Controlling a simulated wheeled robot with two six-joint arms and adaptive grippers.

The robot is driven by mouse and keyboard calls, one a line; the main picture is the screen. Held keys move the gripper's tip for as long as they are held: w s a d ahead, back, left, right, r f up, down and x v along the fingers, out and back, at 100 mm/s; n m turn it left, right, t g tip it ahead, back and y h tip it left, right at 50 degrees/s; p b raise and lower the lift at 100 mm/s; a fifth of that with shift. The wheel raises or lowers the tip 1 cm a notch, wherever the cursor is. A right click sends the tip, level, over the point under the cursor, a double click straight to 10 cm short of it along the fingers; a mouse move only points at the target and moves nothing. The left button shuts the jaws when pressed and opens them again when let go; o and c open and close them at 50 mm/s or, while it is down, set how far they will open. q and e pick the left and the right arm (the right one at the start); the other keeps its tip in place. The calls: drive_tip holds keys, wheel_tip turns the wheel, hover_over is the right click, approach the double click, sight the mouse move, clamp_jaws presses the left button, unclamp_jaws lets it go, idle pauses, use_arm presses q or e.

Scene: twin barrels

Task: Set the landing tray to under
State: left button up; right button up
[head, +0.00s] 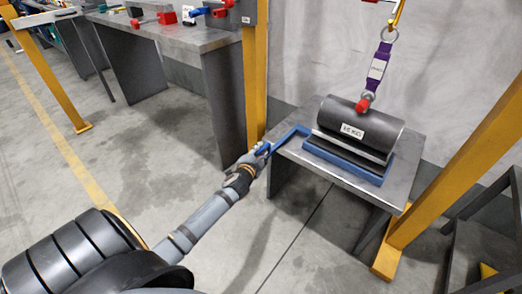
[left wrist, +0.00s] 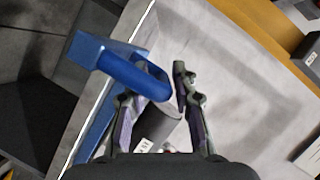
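A purple strap (head: 379,61) and red shackle join the barrel to a hook above. My left gripper (head: 262,152) is at the handle's outer end. In the left wrist view its fingers (left wrist: 165,92) are apart, with the blue handle end (left wrist: 135,70) over the left finger and near the gap. My right gripper is not in view.
The small table (head: 400,168) stands between yellow posts (head: 254,75) (head: 450,175). A longer workbench (head: 190,38) with red clamps and tools is at the back left. A grey wall is behind. The floor left of my left arm is clear.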

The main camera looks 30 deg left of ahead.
use_arm(q)
drive_tip(key=shift+o, duration=0.4)
drive_tip(key=shift+r, duration=0.1)
drive_tip(key=v, duration=1.2)
